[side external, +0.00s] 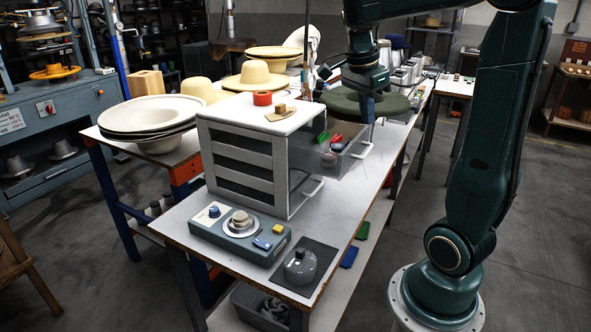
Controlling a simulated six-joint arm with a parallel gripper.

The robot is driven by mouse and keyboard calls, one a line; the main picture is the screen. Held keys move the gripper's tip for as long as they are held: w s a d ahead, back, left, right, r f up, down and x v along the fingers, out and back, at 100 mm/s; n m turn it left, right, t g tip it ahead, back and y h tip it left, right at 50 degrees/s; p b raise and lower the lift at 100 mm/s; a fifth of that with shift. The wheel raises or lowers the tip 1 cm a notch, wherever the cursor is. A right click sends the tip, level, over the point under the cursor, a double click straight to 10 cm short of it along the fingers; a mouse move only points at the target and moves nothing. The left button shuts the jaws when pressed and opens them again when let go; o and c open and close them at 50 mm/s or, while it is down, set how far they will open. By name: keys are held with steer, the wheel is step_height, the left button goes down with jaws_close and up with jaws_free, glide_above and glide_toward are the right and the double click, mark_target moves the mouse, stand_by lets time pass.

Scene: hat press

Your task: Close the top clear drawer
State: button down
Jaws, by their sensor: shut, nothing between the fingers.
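The white drawer cabinet (241,183) stands on the table, with dark slots in the side facing the camera. Its top clear drawer (333,161) is pulled out to the right and holds red, green and other small items. The drawer's pale handle (366,149) is at its outer end. A lower handle (313,187) sits close to the cabinet front. My gripper (367,118) points down just behind and above the drawer's outer end. It is shut and empty. I cannot tell whether it touches the drawer.
On the cabinet top are a red ring (262,98) and a small wooden block (281,108). A control box (239,233) and a grey kettle-like pot (300,266) stand in front.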

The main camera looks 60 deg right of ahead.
steer(key=s+d+f+m+g+y, duration=0.1)
steer(key=d+f+m+g+y, duration=0.1)
steer(key=d+m, duration=0.6)
steer(key=f+m, duration=0.1)
steer(key=m, duration=0.2)
steer(key=shift+s+d+f, duration=0.1)
steer(key=shift+s+f, duration=0.1)
steer(key=shift+f, duration=0.05)
steer(key=shift+x, duration=4.7)
steer(key=shift+w+r, duration=0.1)
steer(key=shift+w, duration=0.85)
steer(key=shift+w+r, duration=0.15)
steer(key=shift+w, duration=0.8)
steer(key=shift+w, duration=0.1)
